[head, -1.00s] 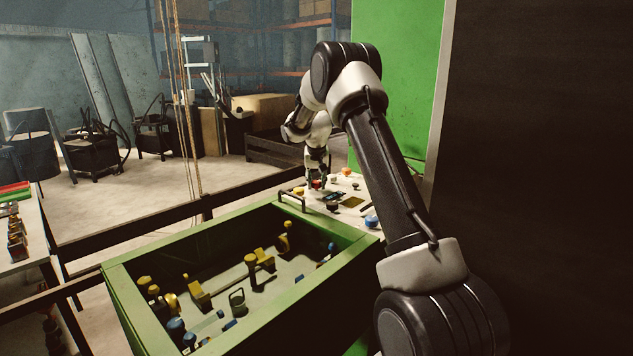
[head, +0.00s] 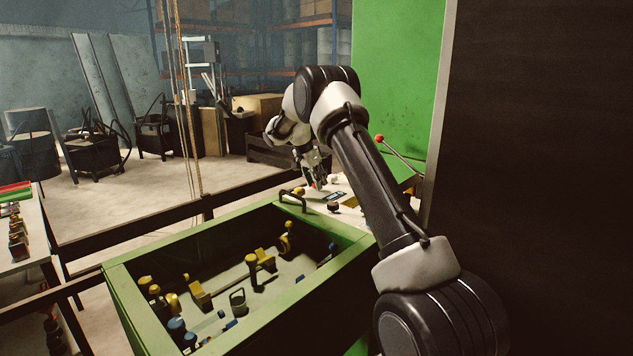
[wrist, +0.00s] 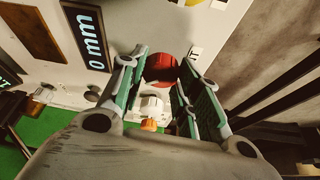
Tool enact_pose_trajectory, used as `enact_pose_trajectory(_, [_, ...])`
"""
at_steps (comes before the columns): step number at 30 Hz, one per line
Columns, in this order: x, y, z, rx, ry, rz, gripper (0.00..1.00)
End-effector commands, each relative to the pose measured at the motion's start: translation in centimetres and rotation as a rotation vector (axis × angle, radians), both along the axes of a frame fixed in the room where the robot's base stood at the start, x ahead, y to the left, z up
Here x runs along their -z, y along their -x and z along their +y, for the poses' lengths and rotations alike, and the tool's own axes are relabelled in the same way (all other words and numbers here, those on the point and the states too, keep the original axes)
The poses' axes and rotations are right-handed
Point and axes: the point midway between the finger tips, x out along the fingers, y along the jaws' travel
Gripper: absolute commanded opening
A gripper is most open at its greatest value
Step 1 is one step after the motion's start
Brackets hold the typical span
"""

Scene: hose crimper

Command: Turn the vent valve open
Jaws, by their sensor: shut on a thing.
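The control panel (head: 318,204) is a pale sloped plate behind the green bin. My gripper (head: 316,184) is low over its far part and tilted. In the wrist view my gripper (wrist: 164,58) has its two green-padded fingers on either side of a round red knob (wrist: 162,68), closed on it. A bit of red also shows at the fingertips in the head view. No label on the knob is legible, so I cannot confirm from lettering that it is the vent valve. The fingers hide its sides.
A white knob (wrist: 152,105) and an orange one (wrist: 148,124) are close to the fingers. A red-ball lever (head: 379,138) rises right of the panel. The green bin (head: 140,265) holds yellow and blue parts.

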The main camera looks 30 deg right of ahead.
Motion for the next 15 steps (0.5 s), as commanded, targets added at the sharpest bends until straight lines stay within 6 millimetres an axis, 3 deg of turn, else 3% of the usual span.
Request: enact_pose_trajectory(15, [0.11, -0.32, 0.04, 0.46, 0.0, 0.0, 0.09])
